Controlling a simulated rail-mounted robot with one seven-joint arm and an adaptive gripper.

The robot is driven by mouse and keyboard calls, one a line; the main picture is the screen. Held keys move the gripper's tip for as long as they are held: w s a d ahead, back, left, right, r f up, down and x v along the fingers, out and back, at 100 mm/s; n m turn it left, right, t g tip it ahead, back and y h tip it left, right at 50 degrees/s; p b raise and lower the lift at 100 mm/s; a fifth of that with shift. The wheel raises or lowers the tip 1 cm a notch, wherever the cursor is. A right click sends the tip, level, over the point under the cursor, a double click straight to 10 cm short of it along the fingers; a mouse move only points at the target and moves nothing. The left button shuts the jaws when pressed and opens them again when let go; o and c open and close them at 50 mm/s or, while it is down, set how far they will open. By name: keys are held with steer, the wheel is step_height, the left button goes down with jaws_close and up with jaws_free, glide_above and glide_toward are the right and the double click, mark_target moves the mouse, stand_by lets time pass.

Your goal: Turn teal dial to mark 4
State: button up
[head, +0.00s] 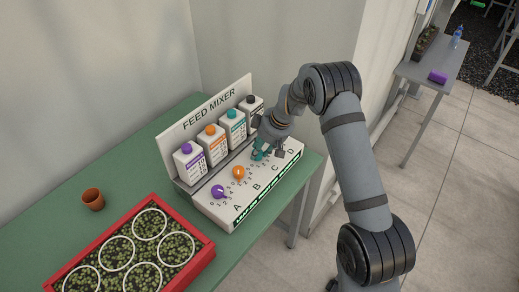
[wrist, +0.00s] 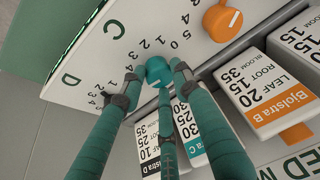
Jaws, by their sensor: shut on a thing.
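The teal dial (wrist: 157,70) sits on the white sloped panel of the feed mixer (head: 225,210), in the row lettered C. My gripper (wrist: 153,76) is shut on it, with its teal fingers around the dial's sides. In the head view my gripper (head: 265,150) is down at the panel and mostly covers the dial. Printed numbers run in an arc by the dial in the wrist view. The dial's pointer is partly hidden, and I cannot tell which mark it points to.
An orange dial (head: 239,172) and a purple dial (head: 218,191) sit left of my gripper. Several feed bottles stand behind the panel, among them a teal-capped one (head: 232,124). A red tray (head: 198,265) of seedlings and a terracotta pot (head: 93,199) share the green bench.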

steer(key=shift+c, duration=1.3)
steer(key=shift+a+m+t+b, duration=0.15)
steer(key=shift+m+t+b, duration=0.5)
steer(key=shift+m, duration=0.55)
steer(key=m, duration=0.1)
steer(key=m+h+p, duration=0.1)
steer(key=shift+s+r+m, duration=0.15)
steer(key=shift+r+m, duration=0.1)
steer(key=shift+m, duration=0.05)
steer(key=shift+a+f+m+t+h+p, duration=0.1)
steer(key=shift+m+t+h+p, duration=0.2)
steer(key=shift+m+p, duration=0.45)
steer(key=o, duration=1.1)
steer(key=shift+f, duration=0.1)
steer(key=shift+o, duration=0.3)
